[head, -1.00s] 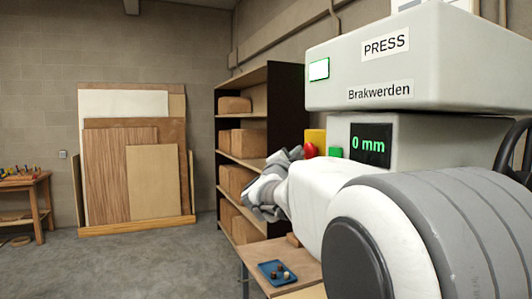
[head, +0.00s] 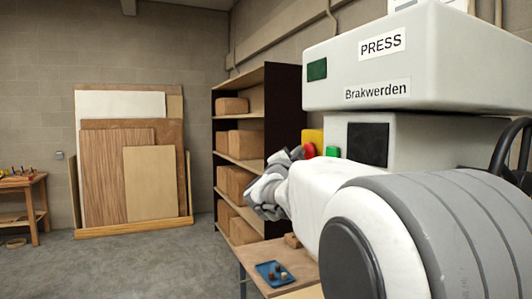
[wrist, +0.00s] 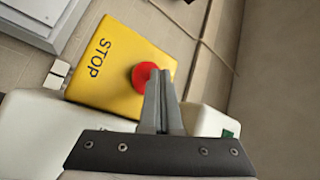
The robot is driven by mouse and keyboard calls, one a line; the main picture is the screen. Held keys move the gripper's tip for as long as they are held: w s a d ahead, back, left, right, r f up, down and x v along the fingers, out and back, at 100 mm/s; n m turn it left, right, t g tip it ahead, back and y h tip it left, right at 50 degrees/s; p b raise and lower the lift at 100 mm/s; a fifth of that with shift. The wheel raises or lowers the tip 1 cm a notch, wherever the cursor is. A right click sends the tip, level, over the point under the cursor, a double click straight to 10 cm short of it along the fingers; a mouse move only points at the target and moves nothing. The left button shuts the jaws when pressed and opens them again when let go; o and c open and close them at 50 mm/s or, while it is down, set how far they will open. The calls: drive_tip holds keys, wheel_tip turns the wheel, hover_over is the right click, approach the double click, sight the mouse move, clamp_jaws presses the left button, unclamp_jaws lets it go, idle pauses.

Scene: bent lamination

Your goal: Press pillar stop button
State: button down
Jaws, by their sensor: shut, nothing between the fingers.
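The stop button is a red round knob (wrist: 144,74) on a yellow box (wrist: 101,62) marked STOP in the wrist view. My gripper (wrist: 160,74) is shut and empty, with its fingertips over the right part of the red button; they look to be at or against it. In the head view the red button (head: 308,150) and the yellow box (head: 313,137) show beyond my arm, which hides my gripper's fingertips there. A green button (head: 332,151) sits to the right of the red one.
The grey press (head: 420,75) has a dark display (head: 368,144) and a dark green indicator (head: 317,69). A table (head: 262,249) with a blue tray (head: 264,268) stands below my arm. A shelf with boxes (head: 237,145) is behind.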

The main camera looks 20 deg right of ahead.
drive_tip(key=shift+s+a, duration=0.1)
drive_tip(key=shift+a, duration=0.8)
drive_tip(key=shift+a+p, duration=0.4)
drive_tip(key=shift+a, duration=2.15)
